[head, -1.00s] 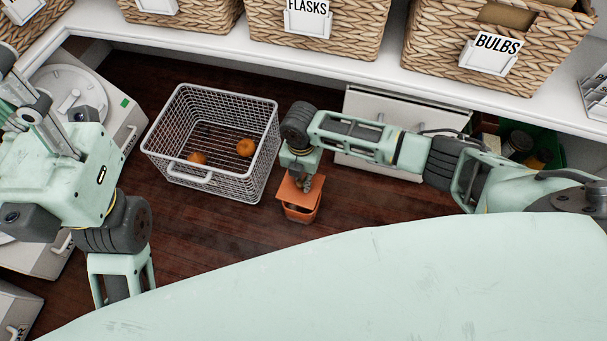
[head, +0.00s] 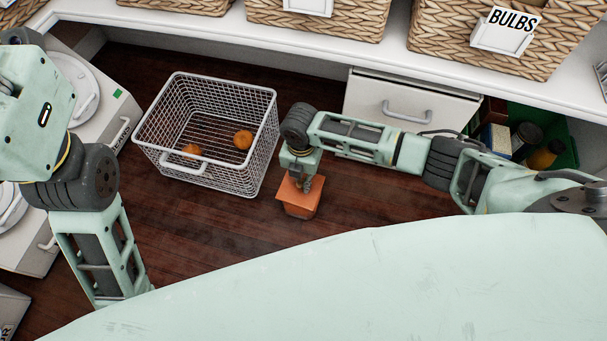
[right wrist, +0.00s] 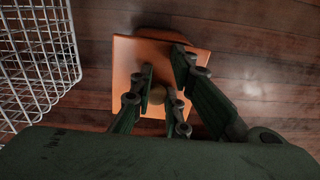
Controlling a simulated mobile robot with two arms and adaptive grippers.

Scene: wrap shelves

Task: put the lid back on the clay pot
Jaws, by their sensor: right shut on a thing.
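The clay pot (head: 299,211) stands on the dark wood floor, mostly covered by its square orange lid (head: 287,188). My right gripper (head: 304,183) points down over the pot and is shut on the lid's knob. In the right wrist view the fingers (right wrist: 157,98) close around the round knob, with the flat lid (right wrist: 127,60) below them. A curved edge of the pot (right wrist: 170,33) shows past the lid's far side there. I cannot tell whether the lid is fully seated. My left gripper is out of sight; only its arm shows.
A white drawer unit (head: 360,97) is behind my right arm. Wicker baskets (head: 440,38) line the shelf above. Bare floor (head: 375,207) lies right of the pot.

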